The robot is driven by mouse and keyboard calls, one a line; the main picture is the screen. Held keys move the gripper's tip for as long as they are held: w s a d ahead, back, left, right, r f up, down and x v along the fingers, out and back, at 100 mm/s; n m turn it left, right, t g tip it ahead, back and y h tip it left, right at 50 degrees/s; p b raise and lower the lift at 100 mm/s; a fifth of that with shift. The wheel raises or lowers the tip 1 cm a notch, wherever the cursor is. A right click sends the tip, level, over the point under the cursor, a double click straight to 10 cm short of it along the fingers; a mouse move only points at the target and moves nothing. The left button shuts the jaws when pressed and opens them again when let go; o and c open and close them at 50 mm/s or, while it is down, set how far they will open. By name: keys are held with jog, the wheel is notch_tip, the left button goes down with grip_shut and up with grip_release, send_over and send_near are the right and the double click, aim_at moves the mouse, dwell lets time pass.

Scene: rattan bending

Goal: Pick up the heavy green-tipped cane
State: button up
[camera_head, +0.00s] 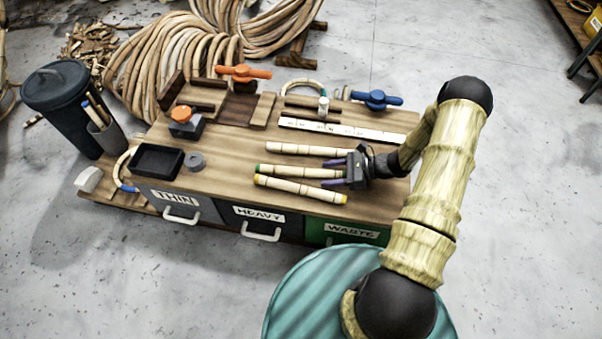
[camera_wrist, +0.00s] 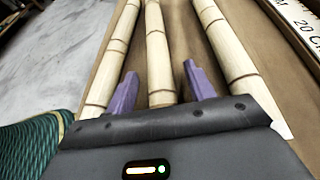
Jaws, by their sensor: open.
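The green-tipped cane (camera_head: 290,171) lies on the wooden bench top, the middle one of three roughly parallel pale canes. Its green end points left in the head view. My gripper (camera_head: 333,173) is low over the bench at the cane's right part, its purple fingers apart. In the wrist view the middle cane (camera_wrist: 159,50) runs between the open fingers (camera_wrist: 157,85), with a gap on each side. The cane's near end is hidden by the gripper body. Whether the fingers reach down beside it is hard to tell.
A yellow-tipped cane (camera_head: 300,190) lies close in front and a plain cane (camera_head: 300,149) behind. A white ruler (camera_head: 345,129) lies farther back. Drawers labelled THIN (camera_head: 178,205), HEAVY (camera_head: 258,222) and WASTE (camera_head: 346,233) line the front. A black tray (camera_head: 157,160) sits left.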

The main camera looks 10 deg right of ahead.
dwell(0.4)
jog(key=c, duration=1.1)
notch_tip(320, 180, up, 10)
jog(key=p, duration=0.3)
jog(key=shift+p, duration=0.4)
